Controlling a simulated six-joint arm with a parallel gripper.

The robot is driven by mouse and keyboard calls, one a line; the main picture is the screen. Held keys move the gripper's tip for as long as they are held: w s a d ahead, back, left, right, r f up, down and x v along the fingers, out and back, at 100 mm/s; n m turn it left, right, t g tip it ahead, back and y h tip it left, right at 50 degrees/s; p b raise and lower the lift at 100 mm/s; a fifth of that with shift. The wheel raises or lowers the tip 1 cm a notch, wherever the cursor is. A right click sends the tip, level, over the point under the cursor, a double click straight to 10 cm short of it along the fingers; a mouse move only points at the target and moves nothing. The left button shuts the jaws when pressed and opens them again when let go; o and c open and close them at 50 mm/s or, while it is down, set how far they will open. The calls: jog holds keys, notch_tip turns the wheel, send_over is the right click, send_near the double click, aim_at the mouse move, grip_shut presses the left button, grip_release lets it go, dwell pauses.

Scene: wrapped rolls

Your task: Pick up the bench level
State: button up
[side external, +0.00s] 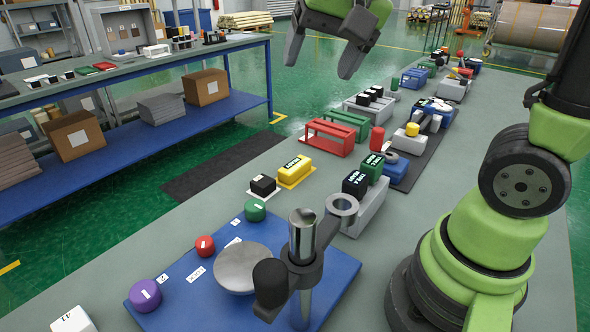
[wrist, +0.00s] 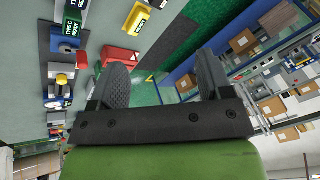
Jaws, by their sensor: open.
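A yellow block with a dark-lettered label (side external: 295,172) lies on a yellow-edged pad near the middle of the bench in the side view. It looks like the bench level, but the lettering is too small to be sure. It also shows at the top of the wrist view (wrist: 137,18). My gripper (side external: 318,68) is open and empty, high above the far left side of the bench, well apart from the yellow block. In the wrist view my gripper's two dark fingers (wrist: 162,78) stand apart with nothing between them.
Beside the yellow block are a small black block (side external: 263,185), a red rack (side external: 330,137) and black and green blocks (side external: 355,184). A blue board (side external: 340,280) with a metal post (side external: 302,235) and coloured knobs is in front. A blue-framed shelf bench (side external: 130,125) stands left.

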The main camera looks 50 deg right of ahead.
jog(key=w+d+f+m+g+h, duration=0.2)
jog(key=w+d+f+m, duration=0.25)
jog(key=w, duration=0.45)
jog(key=m+g+h, duration=0.2)
jog(key=m, duration=0.2)
send_near(293, 165)
jog(key=shift+m+g, duration=0.4)
jog(key=shift+m, duration=0.05)
jog(key=f, duration=0.1)
jog(key=w+d+f, duration=0.1)
jog(key=d+f, duration=0.1)
jog(key=f, duration=0.1)
jog(key=shift+w, duration=0.15)
jog(key=x, duration=0.5)
jog(key=shift+s+a+f, duration=0.1)
jog(key=shift+s+f, duration=0.25)
jog(key=shift+f, duration=0.05)
jog(key=c, duration=1.1)
